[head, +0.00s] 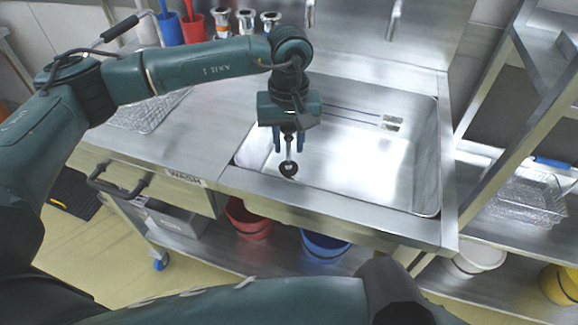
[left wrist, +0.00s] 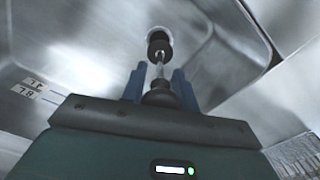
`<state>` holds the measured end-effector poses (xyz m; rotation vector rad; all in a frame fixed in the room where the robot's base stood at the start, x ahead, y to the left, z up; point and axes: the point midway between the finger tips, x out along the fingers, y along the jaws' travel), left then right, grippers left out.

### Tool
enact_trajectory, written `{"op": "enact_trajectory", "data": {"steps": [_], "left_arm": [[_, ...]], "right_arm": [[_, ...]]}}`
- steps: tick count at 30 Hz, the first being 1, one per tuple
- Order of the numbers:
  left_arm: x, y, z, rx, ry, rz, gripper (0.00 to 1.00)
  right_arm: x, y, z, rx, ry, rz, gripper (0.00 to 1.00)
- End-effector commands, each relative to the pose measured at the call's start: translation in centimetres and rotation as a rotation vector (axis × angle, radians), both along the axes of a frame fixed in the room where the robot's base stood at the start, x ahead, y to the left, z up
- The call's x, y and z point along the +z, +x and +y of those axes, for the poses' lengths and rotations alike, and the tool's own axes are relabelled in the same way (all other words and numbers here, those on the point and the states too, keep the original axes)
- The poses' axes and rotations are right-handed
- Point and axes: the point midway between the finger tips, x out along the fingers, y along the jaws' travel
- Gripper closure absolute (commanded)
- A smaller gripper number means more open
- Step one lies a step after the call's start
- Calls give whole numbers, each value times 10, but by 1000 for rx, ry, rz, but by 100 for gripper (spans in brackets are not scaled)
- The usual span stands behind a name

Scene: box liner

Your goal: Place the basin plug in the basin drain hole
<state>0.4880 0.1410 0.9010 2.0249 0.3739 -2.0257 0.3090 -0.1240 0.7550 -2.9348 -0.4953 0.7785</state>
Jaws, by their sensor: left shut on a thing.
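My left gripper (head: 288,145) points down over the left part of the steel basin (head: 425,180). Its blue fingers are shut on the basin plug (head: 288,169), a dark stopper on a thin grey stem, which hangs below the fingertips. In the left wrist view the plug (left wrist: 158,46) extends from between the fingers of the left gripper (left wrist: 158,80). The pale ring of the drain hole (left wrist: 155,31) shows just behind the plug's tip, partly covered by it. I cannot tell whether the plug touches the drain. In the head view the drain is hidden. My right gripper is out of view.
A wire basket (head: 150,112) lies on the counter left of the basin. Taps (head: 310,14) hang over the basin's back edge. Red (head: 248,220) and blue (head: 325,246) buckets stand below. A steel rack (head: 530,110) is on the right. The basin's right side is clear.

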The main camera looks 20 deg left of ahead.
Motion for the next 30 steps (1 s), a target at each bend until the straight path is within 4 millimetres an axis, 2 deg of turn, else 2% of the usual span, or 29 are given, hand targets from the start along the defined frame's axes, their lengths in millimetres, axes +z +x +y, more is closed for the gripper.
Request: {"op": "enact_trajectory", "data": {"steps": [3,8,15,26,27,30], "left_arm": [[-16,0,0,0,0,1,100],[-27,0,0,0,-1,1,100],[-58,0,0,0,0,1,100],[-64,0,0,0,-1,-1,100],[-62,0,0,0,0,-1,67],[-62,0,0,0,0,0,59]], "right_arm": [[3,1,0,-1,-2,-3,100],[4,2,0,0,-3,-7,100],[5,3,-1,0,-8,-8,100],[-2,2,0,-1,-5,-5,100],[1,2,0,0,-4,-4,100],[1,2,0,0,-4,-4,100]]}}
